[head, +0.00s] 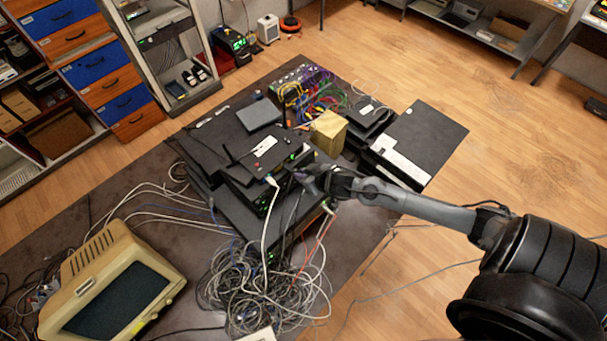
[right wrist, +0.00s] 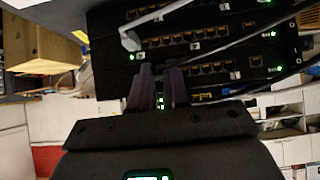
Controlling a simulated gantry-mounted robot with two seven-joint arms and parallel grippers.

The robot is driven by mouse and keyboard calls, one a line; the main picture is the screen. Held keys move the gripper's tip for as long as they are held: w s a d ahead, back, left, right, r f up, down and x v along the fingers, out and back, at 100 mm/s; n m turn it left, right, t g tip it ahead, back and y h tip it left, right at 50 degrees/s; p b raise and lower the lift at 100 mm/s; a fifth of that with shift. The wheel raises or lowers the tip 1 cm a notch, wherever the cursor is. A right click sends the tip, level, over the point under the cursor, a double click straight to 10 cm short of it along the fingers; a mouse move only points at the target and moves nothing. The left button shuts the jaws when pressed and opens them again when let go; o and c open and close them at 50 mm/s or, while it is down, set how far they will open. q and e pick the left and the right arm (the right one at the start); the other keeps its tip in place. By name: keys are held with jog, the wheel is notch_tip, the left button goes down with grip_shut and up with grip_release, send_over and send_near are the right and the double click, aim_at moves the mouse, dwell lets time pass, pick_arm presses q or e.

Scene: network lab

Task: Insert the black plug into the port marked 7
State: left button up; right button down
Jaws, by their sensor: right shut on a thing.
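My right gripper (head: 305,174) reaches in from the right to the front of a stack of black network switches (head: 238,176). In the right wrist view its two purple-grey fingers (right wrist: 160,75) are close together, shut on a dark thing that I take for the black plug. The plug is barely distinguishable against the dark switch. The fingertips are in front of the lower rows of ports (right wrist: 190,71); I cannot tell whether the plug touches a port. The small port labels are too blurred to read, so port 7 cannot be picked out. My left gripper is not in view.
A white plug with a cable (right wrist: 130,40) sits in an upper row, left of the fingers. Grey cables cross at the right. A tangle of cables (head: 265,285) lies below the stack, a beige monitor (head: 108,285) at lower left, and a yellowish box (head: 328,132) behind the gripper.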

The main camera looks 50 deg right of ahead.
jog(key=shift+w, duration=0.3)
jog(key=c, duration=1)
grip_release()
jog(key=shift+c, duration=0.2)
jog(key=v, duration=1)
jog(key=shift+s+r, duration=0.25)
